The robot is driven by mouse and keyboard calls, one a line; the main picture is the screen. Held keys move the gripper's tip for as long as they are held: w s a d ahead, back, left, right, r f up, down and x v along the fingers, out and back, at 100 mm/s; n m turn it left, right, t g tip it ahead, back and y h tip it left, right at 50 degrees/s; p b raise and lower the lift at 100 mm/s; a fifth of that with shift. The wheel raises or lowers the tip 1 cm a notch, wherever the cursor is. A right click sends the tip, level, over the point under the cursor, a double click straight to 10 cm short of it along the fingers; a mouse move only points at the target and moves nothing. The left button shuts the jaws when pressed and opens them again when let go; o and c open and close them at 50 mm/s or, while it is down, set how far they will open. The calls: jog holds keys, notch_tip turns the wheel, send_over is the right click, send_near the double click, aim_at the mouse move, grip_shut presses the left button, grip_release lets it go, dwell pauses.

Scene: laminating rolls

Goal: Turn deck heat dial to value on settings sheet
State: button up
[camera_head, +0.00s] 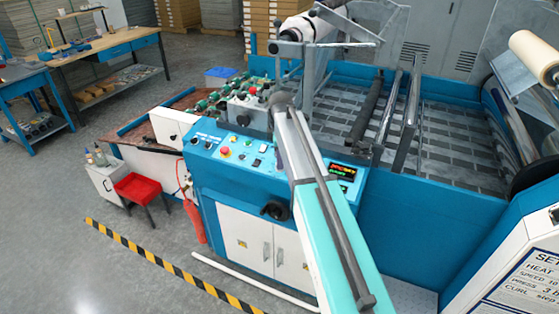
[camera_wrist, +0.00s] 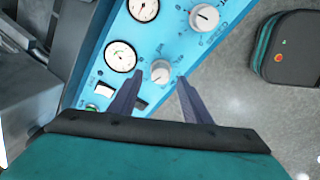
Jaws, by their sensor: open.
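In the wrist view my gripper (camera_wrist: 159,78) is open. Its two dark fingers point at a pale round dial (camera_wrist: 160,70) on a blue panel (camera_wrist: 172,42). The dial shows between and just beyond the fingertips; I cannot tell if they touch it. A second pale dial (camera_wrist: 205,17) with a pointer line sits further up the panel. The labels are too small to read, so I cannot tell which is deck heat. My gripper is not discernible there.
Two white gauges (camera_wrist: 120,56) and a green button (camera_wrist: 92,108) lie left of the near dial. A dark case (camera_wrist: 287,48) stands on the floor at right. In the head view, the laminator's front panel (camera_head: 205,143) has buttons and a lit display (camera_head: 342,170).

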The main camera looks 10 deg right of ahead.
jog(key=shift+w+f+p, duration=0.15)
jog(key=shift+f+p, duration=0.05)
jog(key=shift+f, duration=0.6)
jog(key=shift+w+f+p, duration=0.15)
jog(key=shift+f+p, duration=0.05)
jog(key=shift+f, duration=0.6)
jog(key=c, duration=1)
